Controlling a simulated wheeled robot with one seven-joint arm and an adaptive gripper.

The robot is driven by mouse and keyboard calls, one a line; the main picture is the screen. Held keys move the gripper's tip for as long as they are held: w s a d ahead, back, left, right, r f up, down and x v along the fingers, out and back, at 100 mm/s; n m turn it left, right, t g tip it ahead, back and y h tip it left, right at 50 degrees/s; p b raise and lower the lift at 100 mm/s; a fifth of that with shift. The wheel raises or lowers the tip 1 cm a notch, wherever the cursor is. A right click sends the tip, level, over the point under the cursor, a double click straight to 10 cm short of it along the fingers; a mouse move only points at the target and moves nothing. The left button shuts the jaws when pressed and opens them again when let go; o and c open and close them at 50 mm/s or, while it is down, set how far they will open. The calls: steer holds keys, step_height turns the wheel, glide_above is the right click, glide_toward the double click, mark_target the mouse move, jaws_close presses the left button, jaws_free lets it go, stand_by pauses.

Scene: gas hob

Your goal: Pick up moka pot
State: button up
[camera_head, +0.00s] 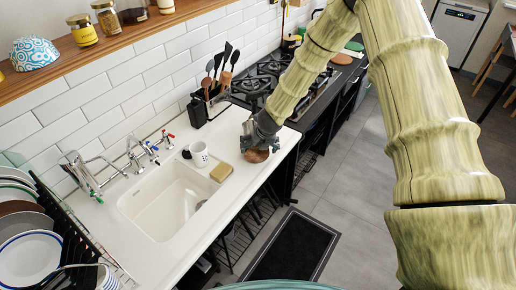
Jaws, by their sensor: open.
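My gripper (258,143) is low over the white counter, right of the sink and near the counter's front edge. It is open, but its fingers are small and dark here. A small grey metallic shape (248,128) shows at the gripper's left side; it may be part of the moka pot, but I cannot tell it from the gripper for sure. A brown round piece (256,156) lies on the counter just below the gripper. I cannot tell whether the fingers touch either one. No whole moka pot can be made out.
A white mug (199,153) and a yellowish sponge (221,172) stand by the sink (165,207). A black utensil holder (208,104) is behind the gripper, against the tiles. The gas hob (270,78) lies beyond. Plates (28,257) fill a rack at left.

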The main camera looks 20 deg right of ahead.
steer(key=shift+w+a+f, duration=0.2)
steer(key=shift+a+f, duration=0.2)
steer(key=shift+f, duration=0.05)
steer(key=shift+d, duration=0.1)
steer(key=shift+d+f, duration=0.1)
steer(key=shift+c, duration=0.6)
steer(key=c, duration=1)
steer(key=shift+c, duration=0.7)
